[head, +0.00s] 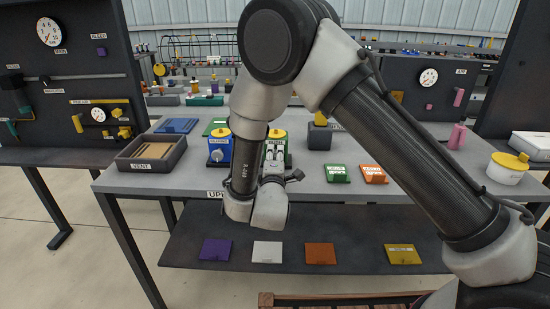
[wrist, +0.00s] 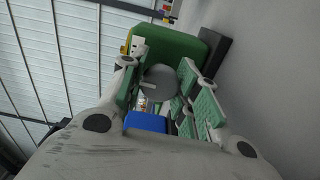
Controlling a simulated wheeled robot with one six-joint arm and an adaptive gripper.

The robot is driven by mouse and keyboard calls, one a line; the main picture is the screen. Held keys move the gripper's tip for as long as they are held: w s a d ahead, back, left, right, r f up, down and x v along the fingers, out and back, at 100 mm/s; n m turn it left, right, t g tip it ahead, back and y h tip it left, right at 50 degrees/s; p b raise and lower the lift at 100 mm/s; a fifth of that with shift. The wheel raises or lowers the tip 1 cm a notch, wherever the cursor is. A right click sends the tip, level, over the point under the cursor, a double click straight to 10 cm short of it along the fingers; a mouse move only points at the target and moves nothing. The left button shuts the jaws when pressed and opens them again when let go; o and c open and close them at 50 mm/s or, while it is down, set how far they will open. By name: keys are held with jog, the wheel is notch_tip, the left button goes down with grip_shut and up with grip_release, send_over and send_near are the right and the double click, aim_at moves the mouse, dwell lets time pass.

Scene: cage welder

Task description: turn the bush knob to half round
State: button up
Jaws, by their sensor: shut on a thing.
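A green box with a yellow top (head: 276,133) stands on the grey table, partly hidden behind my gripper. Its front knob is hidden in the head view. In the wrist view the green box (wrist: 182,48) lies ahead, with a round grey knob (wrist: 160,83) on its face. My gripper (wrist: 163,88) has its green-padded fingers on either side of this knob, shut on it. In the head view my gripper (head: 275,150) is at the front of the green box. I cannot tell the knob's angle or read the box's label for certain.
A blue box with a yellow top (head: 217,146) and its own grey knob stands close on the left. A grey tray (head: 152,152) marked VENT is further left. Green (head: 337,173) and orange (head: 374,174) plates lie to the right. Coloured plates lie on the lower shelf (head: 350,235).

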jog(key=m, duration=0.8)
jog(key=shift+m, duration=0.4)
jog(key=m, duration=0.4)
jog(key=shift+m, duration=0.3)
jog(key=m, duration=0.4)
jog(key=shift+m, duration=0.3)
jog(key=m, duration=0.4)
jog(key=shift+f, duration=0.1)
jog(key=m, duration=0.9)
jog(key=shift+m, duration=2.2)
